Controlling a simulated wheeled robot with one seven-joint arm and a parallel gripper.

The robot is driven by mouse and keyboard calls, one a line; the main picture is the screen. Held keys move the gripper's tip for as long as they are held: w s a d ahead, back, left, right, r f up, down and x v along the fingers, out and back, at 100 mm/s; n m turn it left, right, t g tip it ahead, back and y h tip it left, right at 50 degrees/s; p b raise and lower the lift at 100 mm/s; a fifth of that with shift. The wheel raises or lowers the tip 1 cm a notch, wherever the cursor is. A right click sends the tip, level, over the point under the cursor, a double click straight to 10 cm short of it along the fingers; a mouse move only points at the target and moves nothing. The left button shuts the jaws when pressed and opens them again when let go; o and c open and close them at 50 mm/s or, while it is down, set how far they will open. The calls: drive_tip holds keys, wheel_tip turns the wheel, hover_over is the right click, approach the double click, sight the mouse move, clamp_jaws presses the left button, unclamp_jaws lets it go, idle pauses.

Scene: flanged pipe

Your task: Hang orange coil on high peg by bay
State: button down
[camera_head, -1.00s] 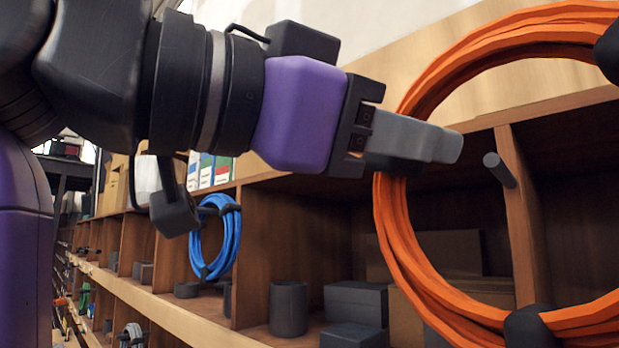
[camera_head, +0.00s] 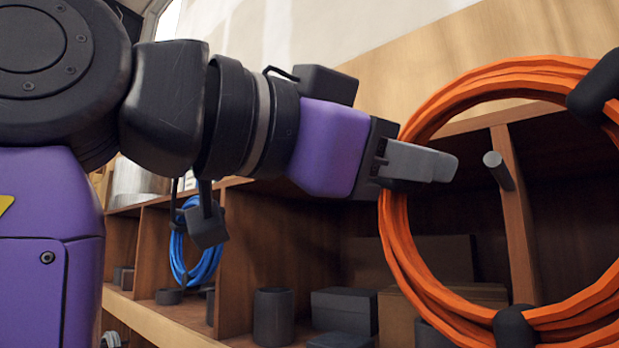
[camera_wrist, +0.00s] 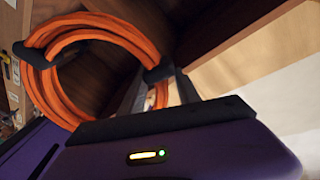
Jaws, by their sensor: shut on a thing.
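The orange coil (camera_head: 397,240) is a large ring of cable with black ties, at the right of the head view. My gripper (camera_head: 437,165) is shut on the left side of the coil and holds it upright in front of the shelf. The coil also shows in the wrist view (camera_wrist: 48,85), where it hangs beyond the fingers (camera_wrist: 160,92). A grey peg (camera_head: 497,170) sticks out from the front of an upright wooden divider (camera_head: 515,215). In the head view the peg appears inside the coil's ring, close to my fingertips. The depth gap between peg and coil is hard to tell.
A blue coil (camera_head: 178,255) hangs at a divider further left. Dark cylinders (camera_head: 272,318) and grey boxes (camera_head: 345,307) stand in the shelf bays. A cardboard box (camera_head: 398,318) sits behind the orange coil. A plain wooden board (camera_head: 420,85) runs above the bays.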

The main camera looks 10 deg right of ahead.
drive_tip(key=w+d+f, duration=0.1)
drive_tip(key=w+d, duration=0.4)
drive_tip(key=d, duration=0.2)
drive_tip(key=shift+f+b, duration=0.2)
drive_tip(key=shift+b, duration=0.15)
idle(0.9)
idle(0.6)
drive_tip(key=c, duration=0.8)
unclamp_jaws()
drive_tip(key=shift+o, duration=0.2)
drive_tip(key=shift+f, duration=0.1)
